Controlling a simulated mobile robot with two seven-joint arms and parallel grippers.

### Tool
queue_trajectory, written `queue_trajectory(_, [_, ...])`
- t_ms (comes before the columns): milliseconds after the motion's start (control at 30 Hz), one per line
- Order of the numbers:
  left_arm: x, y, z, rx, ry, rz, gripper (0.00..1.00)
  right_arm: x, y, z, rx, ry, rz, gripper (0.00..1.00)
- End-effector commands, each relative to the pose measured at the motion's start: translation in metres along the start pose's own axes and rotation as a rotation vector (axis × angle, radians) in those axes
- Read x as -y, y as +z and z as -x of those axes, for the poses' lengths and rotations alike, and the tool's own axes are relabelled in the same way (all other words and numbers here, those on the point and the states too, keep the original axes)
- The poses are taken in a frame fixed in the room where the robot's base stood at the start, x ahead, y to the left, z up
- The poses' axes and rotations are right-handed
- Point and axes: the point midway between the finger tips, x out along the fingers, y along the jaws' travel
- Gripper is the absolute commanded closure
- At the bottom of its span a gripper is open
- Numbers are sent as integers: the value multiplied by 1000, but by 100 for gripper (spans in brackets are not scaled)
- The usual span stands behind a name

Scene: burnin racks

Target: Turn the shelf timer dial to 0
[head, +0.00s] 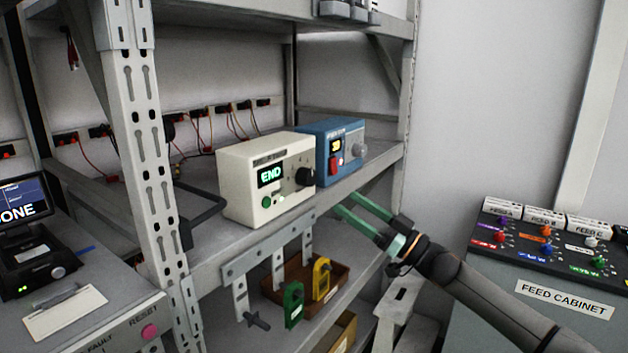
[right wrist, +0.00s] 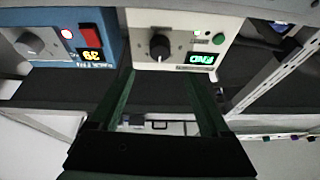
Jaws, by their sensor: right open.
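The shelf timer appears to be the cream box (head: 235,185) on the middle shelf; its lit display reads END. Its black dial (head: 305,177) is on the right of its front face, with a green button below the display. In the right wrist view, which is upside down, the dial (right wrist: 159,46) shows beyond and between my fingers. My right gripper (head: 347,204) is open and empty, in front of the shelf, to the right of and lower than the dial, apart from it. It also shows in the right wrist view (right wrist: 157,78). My left gripper is not seen.
A blue box (head: 345,142) with a yellow display, red switch and grey knob stands right beside the timer. Below hang a green tag (head: 292,304) and a yellow tag (head: 321,279). A rack post (head: 143,130) stands left. A feed cabinet (head: 540,295) stands right.

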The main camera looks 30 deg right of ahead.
Motion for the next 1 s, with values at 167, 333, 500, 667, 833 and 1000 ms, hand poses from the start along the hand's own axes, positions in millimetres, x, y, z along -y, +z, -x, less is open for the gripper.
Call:
queue_trajectory(167, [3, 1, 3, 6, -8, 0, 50, 0, -2, -23, -4, 0, -1, 19])
queue_trajectory(333, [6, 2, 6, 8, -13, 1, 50, -1, -2, -44, -4, 2, 0, 19])
queue_trajectory(500, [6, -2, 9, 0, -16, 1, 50, 0, -2, -66, -3, 1, -1, 19])
queue_trajectory(667, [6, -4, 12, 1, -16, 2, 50, 0, -1, -85, -1, 2, -1, 19])
queue_trajectory(833, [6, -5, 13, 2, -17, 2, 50, 0, 0, -98, 0, 2, -1, 19])
queue_trajectory(1000, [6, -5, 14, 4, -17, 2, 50, 0, 1, -103, 1, 2, 0, 19])
